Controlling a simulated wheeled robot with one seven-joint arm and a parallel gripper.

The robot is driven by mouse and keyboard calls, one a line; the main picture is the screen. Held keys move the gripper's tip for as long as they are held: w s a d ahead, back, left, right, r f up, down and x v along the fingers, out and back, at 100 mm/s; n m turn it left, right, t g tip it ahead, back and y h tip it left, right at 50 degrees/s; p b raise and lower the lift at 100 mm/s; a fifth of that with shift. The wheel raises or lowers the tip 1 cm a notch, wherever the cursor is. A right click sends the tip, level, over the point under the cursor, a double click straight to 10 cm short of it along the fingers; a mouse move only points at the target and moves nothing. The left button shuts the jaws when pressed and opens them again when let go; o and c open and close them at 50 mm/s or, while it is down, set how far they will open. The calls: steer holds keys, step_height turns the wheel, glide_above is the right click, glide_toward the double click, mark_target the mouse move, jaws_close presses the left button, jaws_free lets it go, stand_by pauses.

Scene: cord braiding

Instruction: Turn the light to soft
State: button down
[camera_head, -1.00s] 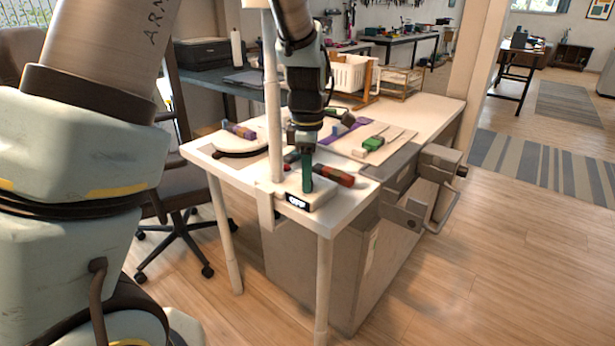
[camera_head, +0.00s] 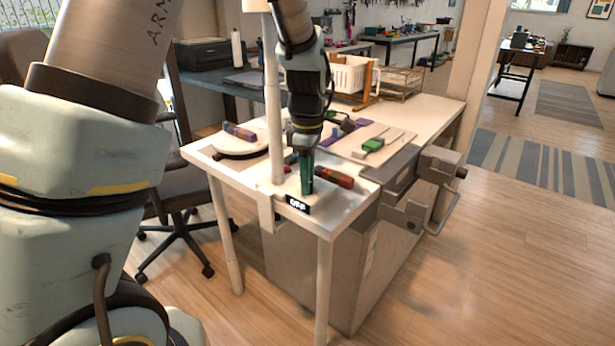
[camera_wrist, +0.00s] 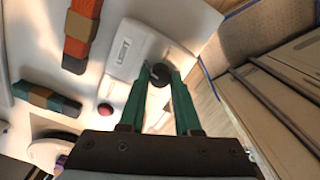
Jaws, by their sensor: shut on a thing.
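The light's white control box (camera_head: 322,188) sits at the near corner of the white table, at the foot of the white lamp post (camera_head: 273,110). Its small black display (camera_head: 298,204) appears to read OFF. My gripper (camera_head: 307,190) points down at the box with its green fingers. In the wrist view, a dark round knob (camera_wrist: 160,74) sits between the fingertips of my gripper (camera_wrist: 158,78), which is shut on it. The knob carries a light pointer mark. The white box (camera_wrist: 128,48) lies beside it. In the head view the fingers hide the knob.
A red-and-dark cord bundle (camera_head: 334,177) lies just right of the gripper. A red button (camera_wrist: 105,110) shows in the wrist view. A round white stand (camera_head: 240,143) is left of the post, and a grey vise (camera_head: 440,165) is on the table's right edge.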

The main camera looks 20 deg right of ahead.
steer(key=m+p, duration=0.1)
steer(key=m, duration=0.2)
steer(key=shift+r+m, duration=0.1)
steer(key=shift+m, duration=0.3)
steer(key=m+p, duration=0.1)
steer(key=m, duration=0.2)
steer(key=shift+m, duration=0.3)
steer(key=m+p, duration=0.1)
steer(key=m, duration=0.5)
steer(key=shift+m+p, duration=0.3)
steer(key=c, duration=0.6)
jaws_free()
